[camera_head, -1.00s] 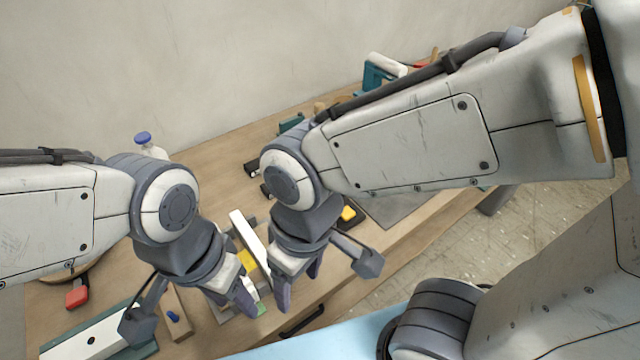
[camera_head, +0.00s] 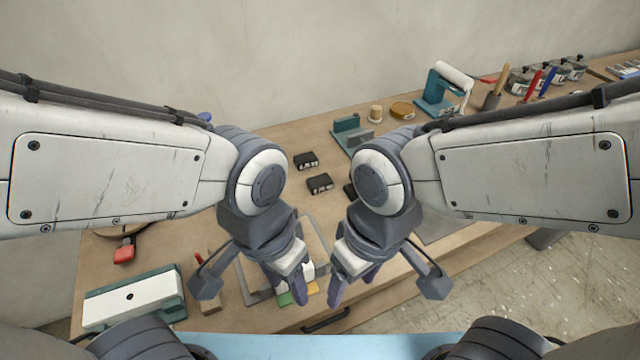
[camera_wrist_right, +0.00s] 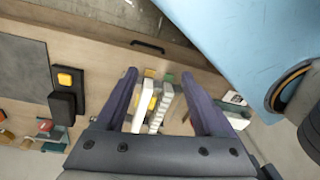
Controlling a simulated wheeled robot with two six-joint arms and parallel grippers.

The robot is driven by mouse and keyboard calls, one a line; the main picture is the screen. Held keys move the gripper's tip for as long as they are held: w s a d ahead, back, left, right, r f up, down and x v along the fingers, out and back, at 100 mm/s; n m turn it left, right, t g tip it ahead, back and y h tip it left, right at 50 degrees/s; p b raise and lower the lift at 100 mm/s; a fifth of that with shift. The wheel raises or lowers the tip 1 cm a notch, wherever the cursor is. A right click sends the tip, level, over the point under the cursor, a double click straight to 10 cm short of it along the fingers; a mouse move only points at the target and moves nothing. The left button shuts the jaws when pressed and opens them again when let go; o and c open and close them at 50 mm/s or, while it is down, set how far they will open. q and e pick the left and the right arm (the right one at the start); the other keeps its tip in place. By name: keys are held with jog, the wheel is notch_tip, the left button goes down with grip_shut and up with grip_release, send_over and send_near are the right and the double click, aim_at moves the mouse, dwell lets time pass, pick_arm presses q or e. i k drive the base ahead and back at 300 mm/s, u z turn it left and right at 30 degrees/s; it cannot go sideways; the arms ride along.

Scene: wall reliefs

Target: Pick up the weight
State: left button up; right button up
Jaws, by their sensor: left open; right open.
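I cannot tell for sure which thing is the weight. Two small dark blocks, one at the back (camera_head: 305,160) and one nearer (camera_head: 319,183), lie on the bench in the head view. A black block with a yellow top (camera_wrist_right: 66,88) shows in the right wrist view, beside a grey mat. My left gripper (camera_head: 290,288) is open over the bench's front part, above a tray of white, yellow and green pieces. My right gripper (camera_head: 352,286) is open just right of it; in the right wrist view (camera_wrist_right: 158,78) white and yellow bars show between and beyond its fingers.
A teal and white box (camera_head: 130,300) stands at the front left. A teal holder with a white roll (camera_head: 445,88) and several metal pots stand at the back right. A drawer handle (camera_head: 326,320) is on the front edge. A wall closes the back.

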aim_at(321, 183)
jog(key=z, duration=1.95)
jog(key=i, duration=1.15)
jog(key=u, duration=3.6)
